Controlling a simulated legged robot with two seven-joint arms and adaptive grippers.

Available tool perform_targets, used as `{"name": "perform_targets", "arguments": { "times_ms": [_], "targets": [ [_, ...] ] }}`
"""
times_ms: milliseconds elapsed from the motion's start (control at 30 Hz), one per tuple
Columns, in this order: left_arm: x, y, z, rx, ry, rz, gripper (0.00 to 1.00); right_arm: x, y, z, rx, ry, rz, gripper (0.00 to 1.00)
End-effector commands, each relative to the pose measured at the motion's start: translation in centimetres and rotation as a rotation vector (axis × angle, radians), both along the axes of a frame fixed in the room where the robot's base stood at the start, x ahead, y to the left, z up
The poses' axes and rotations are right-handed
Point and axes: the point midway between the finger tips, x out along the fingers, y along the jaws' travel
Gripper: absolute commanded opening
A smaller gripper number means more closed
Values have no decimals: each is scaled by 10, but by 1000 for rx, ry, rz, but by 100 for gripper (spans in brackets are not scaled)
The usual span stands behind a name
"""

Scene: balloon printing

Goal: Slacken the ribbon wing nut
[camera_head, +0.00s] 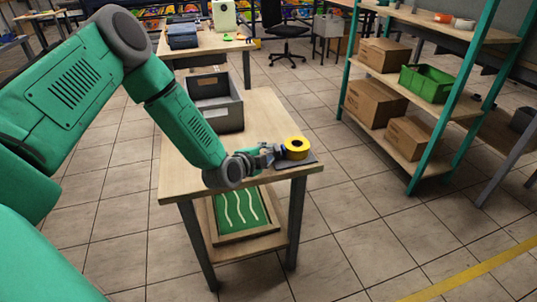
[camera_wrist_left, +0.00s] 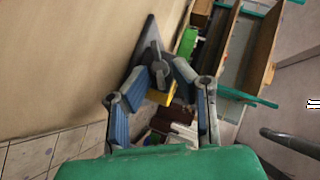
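A yellow ribbon roll (camera_head: 297,146) stands on a dark base plate (camera_head: 306,161) at the right corner of the wooden table. My left gripper (camera_head: 270,153) reaches in from the left, close beside the roll. In the left wrist view the two blue-padded fingers of this gripper (camera_wrist_left: 160,74) are spread. A grey wing nut (camera_wrist_left: 156,62) shows between their tips, in front of the dark plate (camera_wrist_left: 143,40). Part of the yellow roll (camera_wrist_left: 161,95) shows below the nut. Contact between fingers and nut cannot be told. My right gripper is not in view.
The wooden table (camera_head: 262,112) carries a grey bin (camera_head: 218,112) behind my left arm. A green board with white wavy lines (camera_head: 238,212) lies on the lower shelf. A shelf rack with boxes (camera_head: 375,100) stands to the right, with open floor between.

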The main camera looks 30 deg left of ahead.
Motion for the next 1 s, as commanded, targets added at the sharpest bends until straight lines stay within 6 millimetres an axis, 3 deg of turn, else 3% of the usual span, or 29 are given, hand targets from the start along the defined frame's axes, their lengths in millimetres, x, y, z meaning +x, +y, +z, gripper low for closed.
{"name": "perform_targets", "arguments": {
  "times_ms": [67,133,167,1000],
  "targets": [
    [0,3,-1,0,1,4,22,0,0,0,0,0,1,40],
    [0,1,0,2,1,3,4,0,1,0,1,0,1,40],
    [0,0,0,3,1,3,0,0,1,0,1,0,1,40],
    [0,-6,3,-56,55,-6,0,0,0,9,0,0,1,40]
  ]
}}
